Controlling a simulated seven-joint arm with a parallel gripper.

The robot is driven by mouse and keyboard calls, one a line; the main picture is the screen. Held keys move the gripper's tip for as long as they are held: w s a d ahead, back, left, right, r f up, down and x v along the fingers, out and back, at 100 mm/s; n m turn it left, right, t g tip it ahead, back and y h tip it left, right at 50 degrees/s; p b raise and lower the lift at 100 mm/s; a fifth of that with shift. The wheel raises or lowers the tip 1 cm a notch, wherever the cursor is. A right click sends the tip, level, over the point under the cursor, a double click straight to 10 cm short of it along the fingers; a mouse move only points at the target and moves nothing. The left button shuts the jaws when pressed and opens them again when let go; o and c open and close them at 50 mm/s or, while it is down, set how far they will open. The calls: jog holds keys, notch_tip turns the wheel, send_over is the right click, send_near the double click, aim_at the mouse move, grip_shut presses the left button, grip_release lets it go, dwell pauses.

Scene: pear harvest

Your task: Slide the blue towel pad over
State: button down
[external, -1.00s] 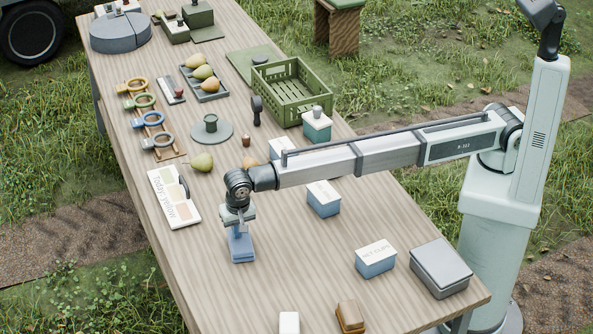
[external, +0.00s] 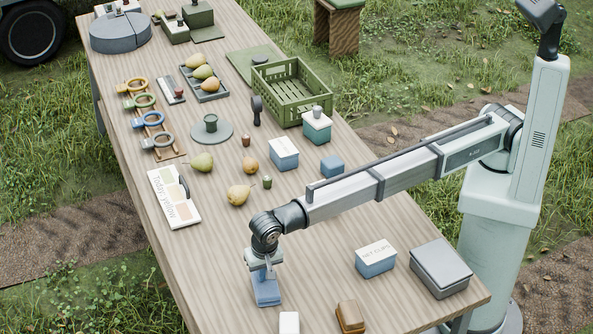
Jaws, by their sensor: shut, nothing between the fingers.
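The blue towel pad (external: 268,294) lies flat on the wooden table near its front end, in the lower middle of the external view. My gripper (external: 264,274) points down at the pad's top with its fingers shut and nothing between them. The fingertips appear to rest on the pad, though the exact contact is too small to make out. My gripper hides the back part of the pad.
A small white block (external: 289,323) and a brown block (external: 350,317) stand just in front of the pad. A white-lidded blue box (external: 376,258) and a grey case (external: 440,268) are to the right. Left of the pad the table is clear. Pears (external: 240,195) lie behind.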

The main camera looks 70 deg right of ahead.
aim_at(268, 290)
jog(key=shift+s+a+f, duration=0.45)
jog(key=shift+s+a, duration=0.2)
jog(key=shift+s, duration=0.1)
jog(key=shift+w+r, duration=0.15)
jog(key=shift+r, duration=0.85)
notch_tip(268, 290, up, 12)
jog(key=s+a, duration=0.1)
jog(key=shift+s+a+r, duration=0.25)
jog(key=shift+s+a, duration=0.1)
